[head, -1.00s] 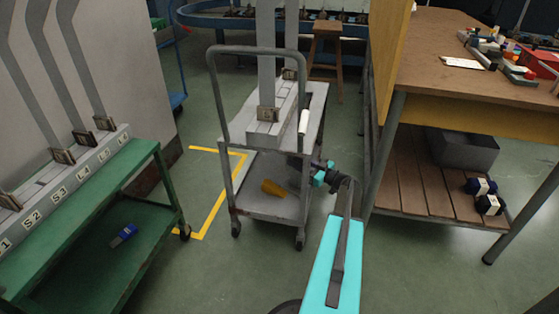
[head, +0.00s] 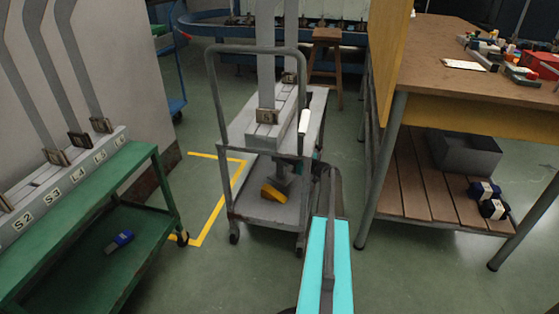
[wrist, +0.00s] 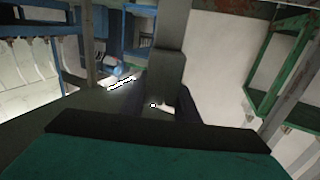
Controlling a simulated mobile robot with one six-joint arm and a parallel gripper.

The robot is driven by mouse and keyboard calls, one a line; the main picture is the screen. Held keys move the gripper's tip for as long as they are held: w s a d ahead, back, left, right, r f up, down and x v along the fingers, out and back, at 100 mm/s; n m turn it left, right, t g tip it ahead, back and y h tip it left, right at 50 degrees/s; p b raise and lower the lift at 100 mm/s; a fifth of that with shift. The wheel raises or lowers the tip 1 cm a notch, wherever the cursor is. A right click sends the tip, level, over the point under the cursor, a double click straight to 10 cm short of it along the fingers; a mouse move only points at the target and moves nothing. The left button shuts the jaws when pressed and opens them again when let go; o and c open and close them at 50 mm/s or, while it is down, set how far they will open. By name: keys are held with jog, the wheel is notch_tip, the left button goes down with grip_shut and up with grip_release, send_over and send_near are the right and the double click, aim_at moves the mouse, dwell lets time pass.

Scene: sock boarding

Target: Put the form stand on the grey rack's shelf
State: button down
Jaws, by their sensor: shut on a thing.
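The grey rack is a wheeled trolley (head: 250,207) with an upper deck and a low shelf, in the middle of the head view. My gripper (head: 298,170) is at its right side, between deck and shelf, partly hidden by the trolley frame and my arm. It is shut on a grey form stand (head: 283,178), whose post is upright over the low shelf. I cannot tell whether its base touches the shelf. In the wrist view the post (wrist: 172,70) rises dark and close in front of my gripper.
A yellow-orange object (head: 272,194) lies on the low shelf beside the stand's base. Tall grey forms (head: 266,60) stand on the upper deck. A green cart (head: 150,165) is at left, a wooden workbench (head: 430,75) at right. Floor between cart and trolley is clear.

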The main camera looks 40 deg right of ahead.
jog(key=shift+r, duration=0.1)
jog(key=shift+w+d, duration=0.15)
jog(key=shift+w, duration=0.5)
jog(key=shift+f+b, duration=1.15)
jog(key=shift+f, duration=0.75)
jog(key=c, duration=1.4)
grip_release()
jog(key=shift+o, duration=0.2)
jog(key=shift+s, duration=0.3)
jog(key=s+d+p, duration=0.2)
jog(key=s+p, duration=0.1)
jog(key=s, duration=0.8)
jog(key=shift+s, duration=0.2)
